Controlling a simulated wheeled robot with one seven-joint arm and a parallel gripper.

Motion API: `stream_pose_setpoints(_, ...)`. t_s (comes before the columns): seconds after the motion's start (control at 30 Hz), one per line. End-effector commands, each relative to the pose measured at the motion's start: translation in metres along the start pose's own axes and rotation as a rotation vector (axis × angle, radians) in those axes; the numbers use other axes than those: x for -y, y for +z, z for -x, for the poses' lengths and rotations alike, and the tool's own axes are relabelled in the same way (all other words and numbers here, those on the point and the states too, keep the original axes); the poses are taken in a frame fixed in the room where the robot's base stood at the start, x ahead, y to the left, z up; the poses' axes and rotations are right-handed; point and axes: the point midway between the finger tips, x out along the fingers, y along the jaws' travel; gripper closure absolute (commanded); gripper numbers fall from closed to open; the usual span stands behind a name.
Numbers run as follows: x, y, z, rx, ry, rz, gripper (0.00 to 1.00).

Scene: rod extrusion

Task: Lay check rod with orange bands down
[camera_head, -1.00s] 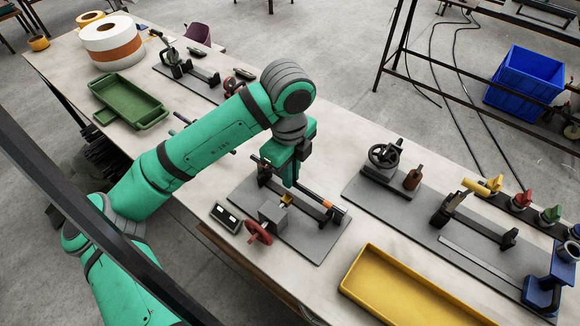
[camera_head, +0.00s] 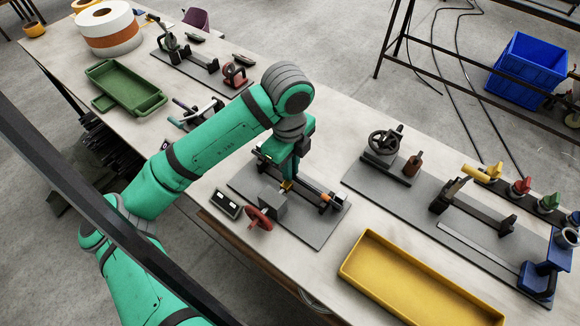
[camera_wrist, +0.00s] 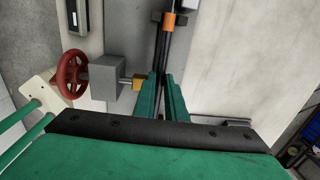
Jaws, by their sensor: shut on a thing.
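The check rod (camera_head: 329,196) is a thin dark rod with an orange band near its right end. My gripper (camera_head: 288,180) is shut on it, pointing down over a grey fixture plate (camera_head: 309,231). In the wrist view the rod (camera_wrist: 168,20) runs up from between the green fingers (camera_wrist: 164,92), its orange band near the top edge. The rod lies just over or on the dark rail of the fixture; I cannot tell whether it touches. The fingers hide part of the rod.
A grey block (camera_head: 272,204) with a red handwheel (camera_head: 259,217) and a brass tip stands beside the rod. A small gauge box (camera_head: 226,204) lies left of it. A yellow tray (camera_head: 352,276) is at front right. Another fixture plate (camera_head: 405,208) is to the right.

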Motion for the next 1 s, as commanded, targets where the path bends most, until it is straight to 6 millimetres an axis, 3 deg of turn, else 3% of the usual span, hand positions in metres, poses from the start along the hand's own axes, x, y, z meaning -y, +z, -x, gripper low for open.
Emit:
stream_pose_setpoints(0.1, 0.000, 0.000, 0.000, 0.000, 0.000, 0.000, 1.00)
stream_pose_setpoints(0.13, 0.000, 0.000, 0.000, 0.000, 0.000, 0.000, 0.87)
stream_pose_setpoints(0.2, 0.000, 0.000, 0.000, 0.000, 0.000, 0.000, 0.70)
stream_pose_setpoints(0.23, 0.000, 0.000, 0.000, 0.000, 0.000, 0.000, 0.67)
stream_pose_setpoints(0.67, -0.001, -0.001, 0.005, 0.000, 0.005, -0.005, 0.67)
stream_pose_setpoints(1.0, 0.000, 0.001, 0.062, 0.004, 0.000, 0.000, 0.67)
